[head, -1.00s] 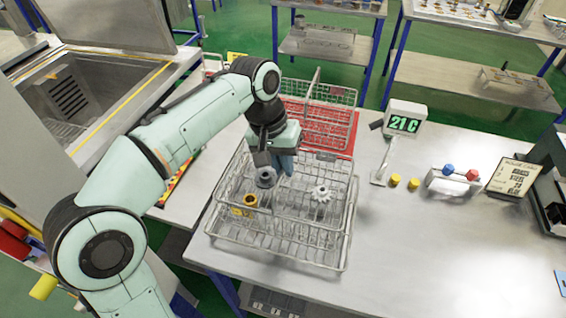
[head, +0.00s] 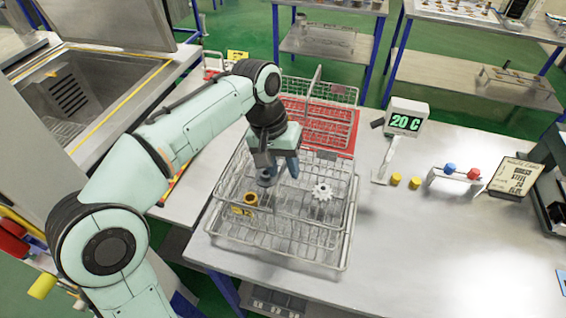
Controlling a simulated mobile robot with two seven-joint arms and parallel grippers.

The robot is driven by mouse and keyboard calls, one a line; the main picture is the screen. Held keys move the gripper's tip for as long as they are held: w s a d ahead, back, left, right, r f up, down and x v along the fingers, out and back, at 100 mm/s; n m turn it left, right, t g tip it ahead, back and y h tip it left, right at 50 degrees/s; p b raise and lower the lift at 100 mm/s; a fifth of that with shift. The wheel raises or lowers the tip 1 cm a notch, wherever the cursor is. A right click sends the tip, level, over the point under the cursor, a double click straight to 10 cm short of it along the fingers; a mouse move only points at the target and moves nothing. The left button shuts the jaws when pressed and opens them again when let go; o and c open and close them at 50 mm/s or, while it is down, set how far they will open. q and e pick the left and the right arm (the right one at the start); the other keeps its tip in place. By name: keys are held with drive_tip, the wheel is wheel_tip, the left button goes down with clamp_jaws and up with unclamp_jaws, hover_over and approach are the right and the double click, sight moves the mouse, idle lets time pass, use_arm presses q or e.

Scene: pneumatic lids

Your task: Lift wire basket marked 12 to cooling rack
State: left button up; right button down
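The wire basket (head: 300,262) with a yellow tag that reads 12 (head: 241,211) stands level on the steel bench. It holds a yellow-brown ring (head: 251,199), a pale gear (head: 322,191) and a grey part (head: 266,179). My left gripper (head: 277,172) points down over the back left of this basket, just above the grey part. Its two fingers look apart, with nothing visibly held between them. Whether they touch the grey part or the wires is hard to tell. My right gripper is out of view. I cannot tell which thing is the cooling rack.
A second wire basket (head: 330,92) stands on a red surface (head: 345,118) behind. A display (head: 405,122) reads 20 C, with two yellow knobs (head: 396,179) nearby. An open steel chamber (head: 100,75) is at the left. The bench's right front is clear.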

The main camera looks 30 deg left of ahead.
use_arm(q)
drive_tip(key=p+v, duration=0.4)
drive_tip(key=v, duration=0.9)
drive_tip(key=shift+r, duration=0.25)
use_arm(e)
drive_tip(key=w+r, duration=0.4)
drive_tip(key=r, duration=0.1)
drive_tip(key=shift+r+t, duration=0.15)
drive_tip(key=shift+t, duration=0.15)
use_arm(q)
drive_tip(key=shift+s, duration=0.1)
